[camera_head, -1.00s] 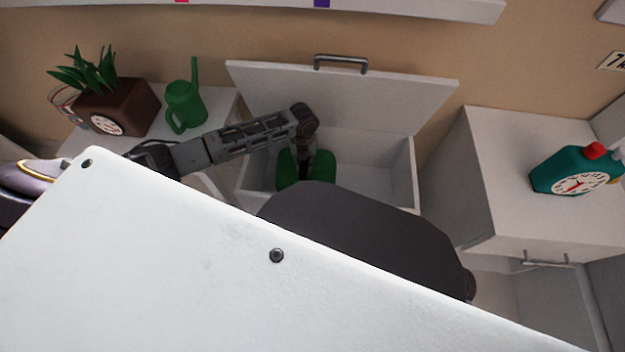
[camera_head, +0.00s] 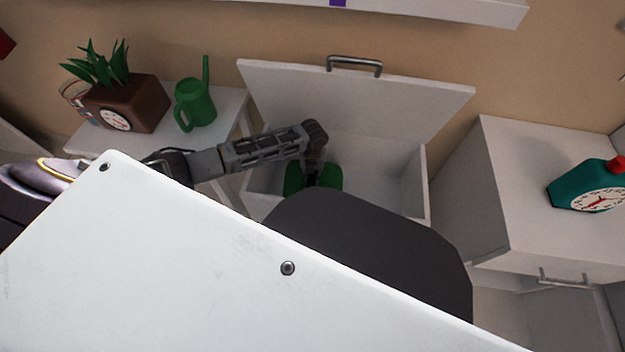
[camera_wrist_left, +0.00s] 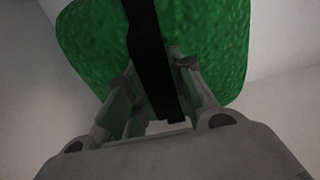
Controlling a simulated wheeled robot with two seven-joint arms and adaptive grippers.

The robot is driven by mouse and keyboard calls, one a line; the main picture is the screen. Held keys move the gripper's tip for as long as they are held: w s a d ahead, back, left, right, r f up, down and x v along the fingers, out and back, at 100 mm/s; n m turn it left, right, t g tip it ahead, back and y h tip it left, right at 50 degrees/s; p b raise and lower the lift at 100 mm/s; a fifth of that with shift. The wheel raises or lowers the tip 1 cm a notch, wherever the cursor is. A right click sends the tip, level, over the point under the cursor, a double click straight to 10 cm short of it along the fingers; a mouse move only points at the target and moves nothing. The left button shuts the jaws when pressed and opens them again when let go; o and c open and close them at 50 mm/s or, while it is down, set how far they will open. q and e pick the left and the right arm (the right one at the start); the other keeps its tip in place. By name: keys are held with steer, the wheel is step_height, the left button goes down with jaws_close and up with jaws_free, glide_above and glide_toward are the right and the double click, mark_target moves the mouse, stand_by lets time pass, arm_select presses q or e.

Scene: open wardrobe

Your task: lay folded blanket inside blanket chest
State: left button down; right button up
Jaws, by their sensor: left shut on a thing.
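The folded blanket (camera_head: 329,178) is green with a dark strap around it. It is inside the open white blanket chest (camera_head: 424,180), toward its left end. In the left wrist view the blanket (camera_wrist_left: 205,40) fills the upper middle, and the dark strap (camera_wrist_left: 147,50) runs down between my fingers. My left gripper (camera_wrist_left: 155,100) is shut on the strap. In the head view my left gripper (camera_head: 314,172) reaches down into the chest. My own body hides the chest's front, and I cannot tell whether the blanket touches the floor. My right gripper is not in view.
The chest lid (camera_head: 350,100) stands open, leaning back toward the wall. A plant in a brown pot (camera_head: 130,103) and a green watering can (camera_head: 195,105) are on the left. The chest's right part is empty.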

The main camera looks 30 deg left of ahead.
arm_select(q)
steer(key=shift+f+b, duration=0.35)
steer(key=shift+f, duration=0.5)
steer(key=shift+f+b, duration=0.4)
steer(key=shift+f, duration=0.4)
steer(key=shift+f, duration=0.15)
steer(key=c, duration=1.2)
jaws_free()
steer(key=shift+c, duration=0.2)
